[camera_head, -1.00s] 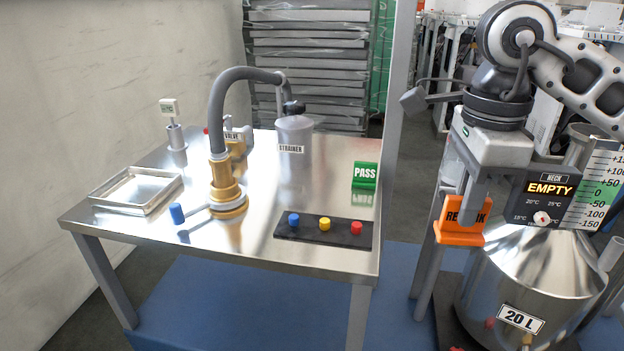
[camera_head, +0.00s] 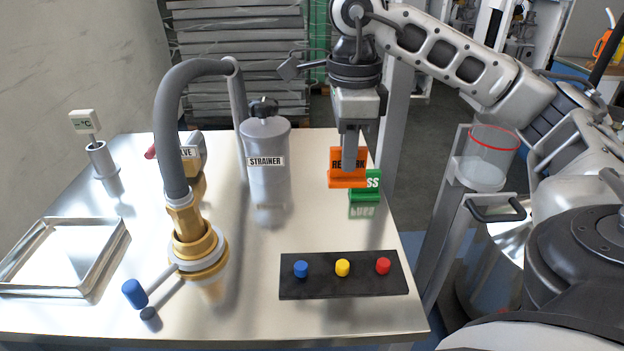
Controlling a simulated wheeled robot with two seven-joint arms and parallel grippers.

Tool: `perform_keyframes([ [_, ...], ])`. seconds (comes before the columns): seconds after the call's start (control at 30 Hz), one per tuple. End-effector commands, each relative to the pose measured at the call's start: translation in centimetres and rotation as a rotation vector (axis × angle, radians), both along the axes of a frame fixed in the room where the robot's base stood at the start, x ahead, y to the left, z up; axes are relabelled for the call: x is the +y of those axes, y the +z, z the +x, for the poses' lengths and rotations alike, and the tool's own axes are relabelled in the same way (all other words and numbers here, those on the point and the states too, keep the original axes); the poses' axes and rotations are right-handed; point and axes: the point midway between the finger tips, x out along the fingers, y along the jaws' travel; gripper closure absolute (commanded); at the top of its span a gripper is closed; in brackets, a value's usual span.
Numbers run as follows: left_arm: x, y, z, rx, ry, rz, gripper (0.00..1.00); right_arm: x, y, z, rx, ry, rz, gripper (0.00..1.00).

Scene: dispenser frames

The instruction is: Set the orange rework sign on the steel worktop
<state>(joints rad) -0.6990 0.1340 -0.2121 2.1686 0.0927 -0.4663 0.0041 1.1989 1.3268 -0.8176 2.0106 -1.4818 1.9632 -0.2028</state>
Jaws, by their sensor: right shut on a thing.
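The orange rework sign (camera_head: 347,181) is in my right gripper (camera_head: 352,160), which is shut on it. The gripper points down over the right back part of the steel worktop (camera_head: 240,315). My left gripper is not in view.
A grey strainer (camera_head: 266,185) stands left of the signs. A black button panel (camera_head: 343,276) lies in front. A brass valve with a grey hose (camera_head: 192,235) and a metal tray (camera_head: 62,257) are at left. Bare worktop lies between the signs and the panel.

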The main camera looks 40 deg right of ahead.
Motion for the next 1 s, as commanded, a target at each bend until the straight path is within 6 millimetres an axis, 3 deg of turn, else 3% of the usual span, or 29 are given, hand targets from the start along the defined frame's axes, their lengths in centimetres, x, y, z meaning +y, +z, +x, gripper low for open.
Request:
perform_keyframes([
  [0.1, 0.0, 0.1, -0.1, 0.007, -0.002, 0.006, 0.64, 0.0, -1.4, 2.9, 0.004, 0.000, 0.002, 1.00],
  [0.33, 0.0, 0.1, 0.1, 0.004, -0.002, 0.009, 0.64, -0.1, -5.2, 5.8, 0.001, 0.000, 0.000, 1.00],
  [0.6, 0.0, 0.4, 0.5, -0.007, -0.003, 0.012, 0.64, -0.2, -7.4, 7.4, 0.003, 0.000, 0.000, 1.00],
  [0.8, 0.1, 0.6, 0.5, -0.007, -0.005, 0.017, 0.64, -0.3, -9.8, 7.2, 0.001, 0.000, -0.001, 1.00],
  [1.0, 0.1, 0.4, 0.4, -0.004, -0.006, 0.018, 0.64, -0.2, -10.0, 7.2, -0.001, 0.000, 0.000, 1.00],
])
